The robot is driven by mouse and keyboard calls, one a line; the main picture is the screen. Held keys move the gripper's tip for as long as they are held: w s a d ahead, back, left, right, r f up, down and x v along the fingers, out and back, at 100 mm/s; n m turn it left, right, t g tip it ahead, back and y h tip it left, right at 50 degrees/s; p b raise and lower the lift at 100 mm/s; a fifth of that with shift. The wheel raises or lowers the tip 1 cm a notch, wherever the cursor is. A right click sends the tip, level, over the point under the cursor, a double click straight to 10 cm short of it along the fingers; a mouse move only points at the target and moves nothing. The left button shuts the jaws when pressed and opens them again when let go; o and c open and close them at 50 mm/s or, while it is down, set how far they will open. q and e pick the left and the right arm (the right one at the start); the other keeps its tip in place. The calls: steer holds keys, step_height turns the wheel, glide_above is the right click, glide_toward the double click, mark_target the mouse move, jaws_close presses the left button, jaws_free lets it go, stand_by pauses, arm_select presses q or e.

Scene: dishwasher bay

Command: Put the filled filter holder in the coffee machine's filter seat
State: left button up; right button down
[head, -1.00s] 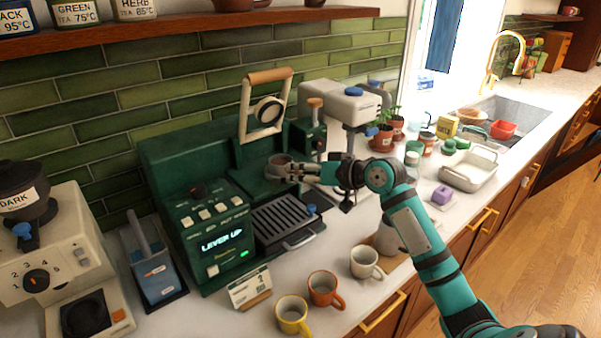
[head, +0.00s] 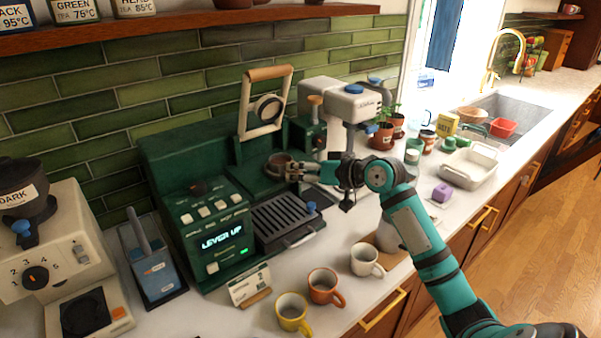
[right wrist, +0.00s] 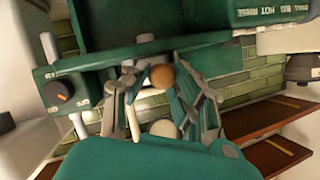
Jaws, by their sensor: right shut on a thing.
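The dark green coffee machine (head: 160,160) stands against the tiled wall, its lever frame (head: 266,103) raised and its display reading "LEVER UP". The round brownish filter holder (head: 277,161) is at the machine's middle bay, above and behind the drip grate. My right gripper (head: 294,171) reaches in from the right and is shut on it. In the right wrist view the fingers (right wrist: 163,92) are close to the machine's green body, with a brown round part (right wrist: 162,76) between them. The seat and the holder's contents are not clear, so I cannot tell whether it is seated. My left gripper is not in view.
A black drip grate (head: 285,218) lies below the gripper. Yellow (head: 293,313), orange (head: 325,288) and white (head: 366,260) mugs stand in front. A small sign (head: 250,287) is near them. A white grinder (head: 45,260) stands at left, and potted plants (head: 385,132) at right.

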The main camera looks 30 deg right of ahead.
steer(key=c, duration=1)
jaws_free()
steer(key=v, duration=1.2)
